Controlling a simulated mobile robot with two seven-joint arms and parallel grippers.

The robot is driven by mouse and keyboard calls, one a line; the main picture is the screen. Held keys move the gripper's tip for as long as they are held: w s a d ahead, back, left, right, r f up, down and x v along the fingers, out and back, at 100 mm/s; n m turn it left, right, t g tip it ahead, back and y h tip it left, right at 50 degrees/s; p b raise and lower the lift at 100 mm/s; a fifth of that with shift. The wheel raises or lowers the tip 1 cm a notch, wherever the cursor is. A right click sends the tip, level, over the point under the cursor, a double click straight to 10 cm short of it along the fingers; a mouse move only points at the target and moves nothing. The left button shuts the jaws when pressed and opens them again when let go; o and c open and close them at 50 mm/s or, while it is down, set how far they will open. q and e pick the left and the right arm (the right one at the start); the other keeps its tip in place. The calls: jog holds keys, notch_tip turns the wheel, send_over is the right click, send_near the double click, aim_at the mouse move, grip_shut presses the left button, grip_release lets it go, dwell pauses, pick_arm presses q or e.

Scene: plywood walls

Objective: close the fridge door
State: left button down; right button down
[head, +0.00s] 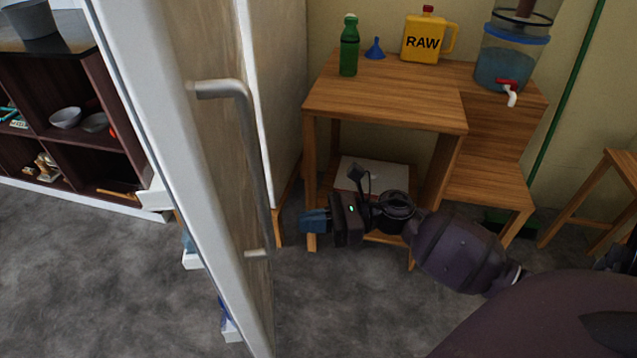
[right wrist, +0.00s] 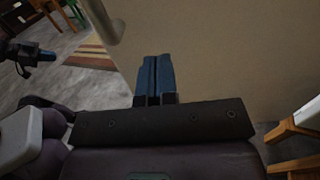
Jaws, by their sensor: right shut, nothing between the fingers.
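The fridge door (head: 222,170) stands open on the left of the head view, seen nearly edge-on, with a long grey bar handle (head: 262,170) on its outer face. Shelf parts show along its inner side. My right gripper (head: 314,221) is shut and empty, to the right of the handle, its blue fingertips pointing left at the door. In the right wrist view the shut fingers (right wrist: 154,78) point at the beige door face (right wrist: 225,60), with the handle (right wrist: 104,22) at upper left. Contact cannot be told. My left gripper (right wrist: 45,56) shows small and dark at the left there.
A wooden table (head: 390,100) with a green bottle (head: 349,48), a blue funnel (head: 375,49) and a yellow jug (head: 425,38) stands behind my right arm. A water dispenser (head: 512,65) is at the right. A dark shelf (head: 85,120) stands at the left. Grey floor lies open between.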

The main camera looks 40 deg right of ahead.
aim_at(247, 229)
jog(key=x, duration=0.9)
jog(key=shift+w+a, duration=0.1)
jog(key=shift+a, duration=0.1)
